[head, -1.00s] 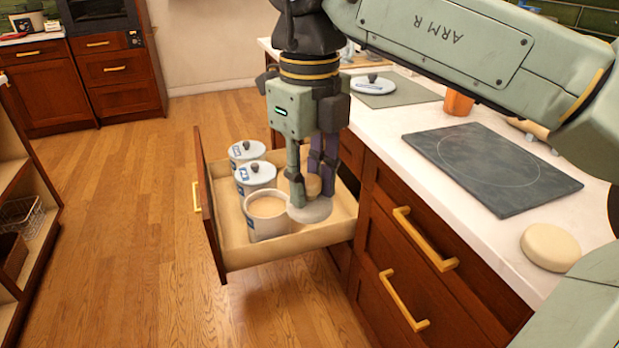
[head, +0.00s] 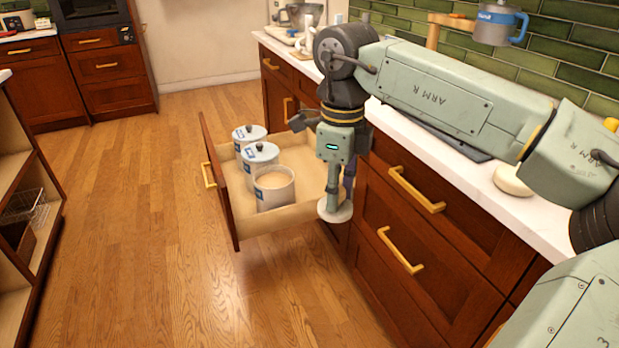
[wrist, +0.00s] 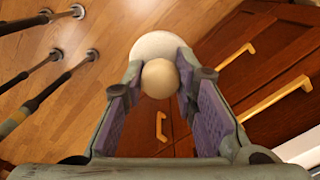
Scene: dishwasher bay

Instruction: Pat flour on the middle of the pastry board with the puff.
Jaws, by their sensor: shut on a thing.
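My gripper (head: 338,190) is shut on the knob of the puff. The puff (head: 335,212) is a pale flat disc, held beside the near side of the open drawer, in front of the cabinet. In the wrist view the puff's round knob (wrist: 160,80) sits between the two purple-padded fingers, with the white disc (wrist: 155,44) beyond it. An open canister (head: 274,190) of tan powder stands in the drawer. A dark slate board (head: 468,148), apparently the pastry board, is on the counter, mostly hidden behind my arm; its middle does not show.
The open drawer (head: 290,217) also holds two lidded canisters (head: 261,163) (head: 248,140). A pale round thing (head: 512,180) lies on the white counter (head: 535,222) near my arm. Closed drawers with yellow handles (head: 404,252) face the clear wooden floor.

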